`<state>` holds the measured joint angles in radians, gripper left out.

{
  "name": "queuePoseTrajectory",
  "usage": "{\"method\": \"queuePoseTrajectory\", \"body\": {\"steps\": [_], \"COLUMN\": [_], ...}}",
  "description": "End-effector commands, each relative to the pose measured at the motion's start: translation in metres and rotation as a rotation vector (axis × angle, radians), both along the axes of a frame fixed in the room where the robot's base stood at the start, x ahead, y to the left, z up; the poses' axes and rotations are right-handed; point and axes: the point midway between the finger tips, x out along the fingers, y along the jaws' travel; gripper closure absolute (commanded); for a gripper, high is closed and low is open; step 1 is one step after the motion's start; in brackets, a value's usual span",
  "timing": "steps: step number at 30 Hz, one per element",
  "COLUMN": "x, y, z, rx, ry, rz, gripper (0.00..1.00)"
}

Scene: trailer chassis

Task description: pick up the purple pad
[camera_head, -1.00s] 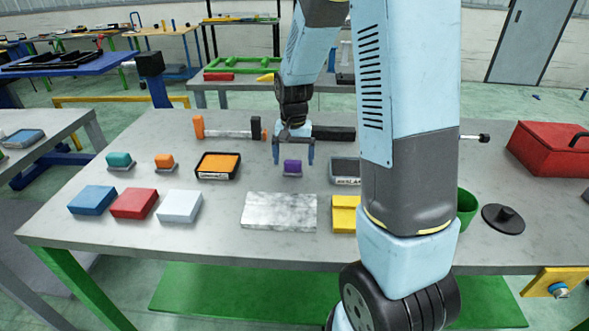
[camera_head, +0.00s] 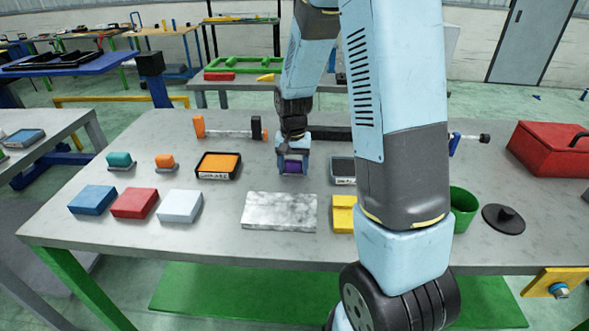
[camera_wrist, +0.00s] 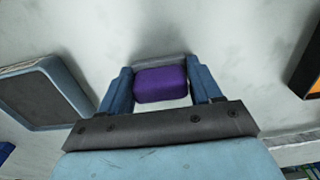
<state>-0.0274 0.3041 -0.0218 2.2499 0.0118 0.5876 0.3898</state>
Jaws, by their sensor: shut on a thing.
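The purple pad (camera_head: 292,167) is a small rounded block at the middle of the grey table, between the orange pad in its black tray and the dark grey pad. In the wrist view the purple pad (camera_wrist: 160,84) sits between the two blue fingers, with a grey edge behind it. My gripper (camera_head: 292,165) is low over the table and shut on the purple pad; its fingers (camera_wrist: 161,88) flank the pad on both sides. From these frames I cannot tell whether the pad touches the table.
A black tray with an orange pad (camera_head: 218,165) lies to the left, a dark grey pad (camera_head: 343,171) to the right. A marbled slab (camera_head: 279,212) lies in front. Farther right are a green cup (camera_head: 464,207), a black lid (camera_head: 503,219) and a red box (camera_head: 551,149).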

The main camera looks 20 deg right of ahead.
Motion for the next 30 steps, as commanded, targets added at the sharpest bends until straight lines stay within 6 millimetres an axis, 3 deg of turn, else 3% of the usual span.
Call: {"method": "queuePoseTrajectory", "body": {"steps": [7,17,23,30], "x": [0.0,0.001,0.001,-0.028], "y": [0.0,0.0,0.0,-0.001], "z": [0.0,0.005,0.031,0.067], "rx": [0.0,0.0,0.0,0.0], "ry": [0.0,-0.002,-0.005,-0.005], "rz": [0.0,0.0,0.0,0.0], "gripper": [0.72,0.72,0.72,0.72]}}
